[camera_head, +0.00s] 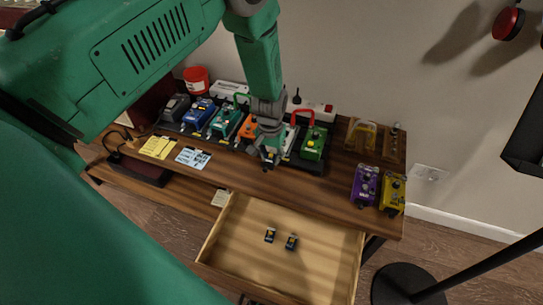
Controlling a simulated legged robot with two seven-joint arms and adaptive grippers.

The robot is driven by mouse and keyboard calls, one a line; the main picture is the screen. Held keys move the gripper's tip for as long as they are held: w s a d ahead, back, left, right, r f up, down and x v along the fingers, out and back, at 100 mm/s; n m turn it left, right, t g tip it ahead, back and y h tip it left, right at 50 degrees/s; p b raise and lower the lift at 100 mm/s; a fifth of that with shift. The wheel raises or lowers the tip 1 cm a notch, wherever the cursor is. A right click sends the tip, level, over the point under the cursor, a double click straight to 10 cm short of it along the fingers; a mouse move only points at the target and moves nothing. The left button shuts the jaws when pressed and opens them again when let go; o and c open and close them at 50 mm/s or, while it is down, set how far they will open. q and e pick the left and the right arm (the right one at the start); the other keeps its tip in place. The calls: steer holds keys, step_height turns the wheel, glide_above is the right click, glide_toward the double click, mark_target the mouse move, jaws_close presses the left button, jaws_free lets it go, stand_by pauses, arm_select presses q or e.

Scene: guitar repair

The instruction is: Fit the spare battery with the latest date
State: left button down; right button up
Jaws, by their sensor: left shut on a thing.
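Two small batteries, dark with coloured bands, lie in the open wooden drawer (240,262): a left battery (270,235) and a right battery (291,242). Their dates are too small to read. My left gripper (269,160) points down over the front edge of the pedal row, at a pale teal pedal (289,142). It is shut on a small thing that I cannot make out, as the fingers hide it. My right gripper is not in view.
Several pedals, including a blue pedal (199,113) and a green pedal (314,143), line the dark board. A purple pedal (365,185) and a yellow pedal (393,195) stand at right. Yellow notes (157,147) and blue notes (192,157) lie at the left front.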

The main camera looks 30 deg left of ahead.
arm_select(q)
steer(key=shift+r, duration=0.1)
stand_by(0.4)
steer(key=shift+r+p, duration=0.65)
steer(key=shift+p, duration=0.05)
steer(key=c, duration=0.9)
jaws_free()
steer(key=shift+r+p, duration=3.25)
steer(key=shift+r, duration=0.85)
steer(key=shift+f, duration=0.1)
